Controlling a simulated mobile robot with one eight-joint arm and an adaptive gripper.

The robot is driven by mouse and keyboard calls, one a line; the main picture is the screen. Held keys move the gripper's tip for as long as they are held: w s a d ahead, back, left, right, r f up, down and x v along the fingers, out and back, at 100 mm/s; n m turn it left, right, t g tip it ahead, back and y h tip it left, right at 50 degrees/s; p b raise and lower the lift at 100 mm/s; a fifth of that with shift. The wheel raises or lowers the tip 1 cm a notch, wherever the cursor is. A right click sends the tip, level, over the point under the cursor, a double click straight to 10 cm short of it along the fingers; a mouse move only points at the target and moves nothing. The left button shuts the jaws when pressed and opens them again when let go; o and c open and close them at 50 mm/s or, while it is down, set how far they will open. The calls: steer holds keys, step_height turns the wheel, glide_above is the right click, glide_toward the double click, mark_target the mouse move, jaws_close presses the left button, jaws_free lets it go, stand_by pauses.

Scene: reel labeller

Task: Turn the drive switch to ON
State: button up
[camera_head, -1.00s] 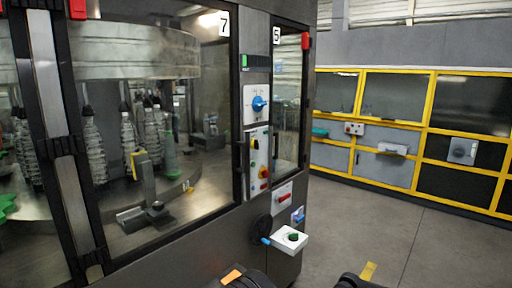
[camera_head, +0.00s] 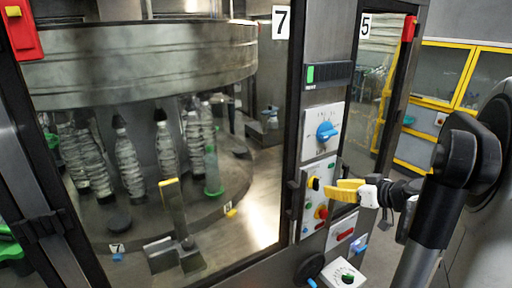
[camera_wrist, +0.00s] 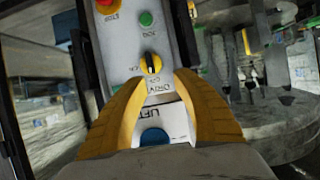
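The drive switch (camera_wrist: 150,63) is a small yellow-and-black knob on a light control panel, with the word DRIVE beside it. Its black bar looks roughly upright in the wrist view; the small position marks are too small to read surely. It also shows in the head view (camera_head: 314,183). My gripper (camera_wrist: 160,82) has two yellow fingers, spread apart with nothing between them that they touch. The fingertips lie just short of the knob in the wrist view. In the head view my gripper (camera_head: 333,188) is to the right of the switch, close to the panel.
A green button (camera_wrist: 146,19) and a red button (camera_wrist: 107,5) share the panel. A blue knob (camera_head: 327,131) sits on the panel above; it also shows between my fingers (camera_wrist: 153,135). A red-handled switch (camera_head: 345,234) and green-button box (camera_head: 347,276) are below. Glass doors flank the panel.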

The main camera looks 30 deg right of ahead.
mark_target(319, 180)
steer(key=x, duration=0.3)
steer(key=d+x, duration=0.1)
steer(key=x, duration=0.2)
steer(key=d+r+x, duration=0.1)
steer(key=x, duration=0.2)
steer(key=shift+w+f, duration=0.2)
steer(key=shift+w, duration=0.5)
jaws_close()
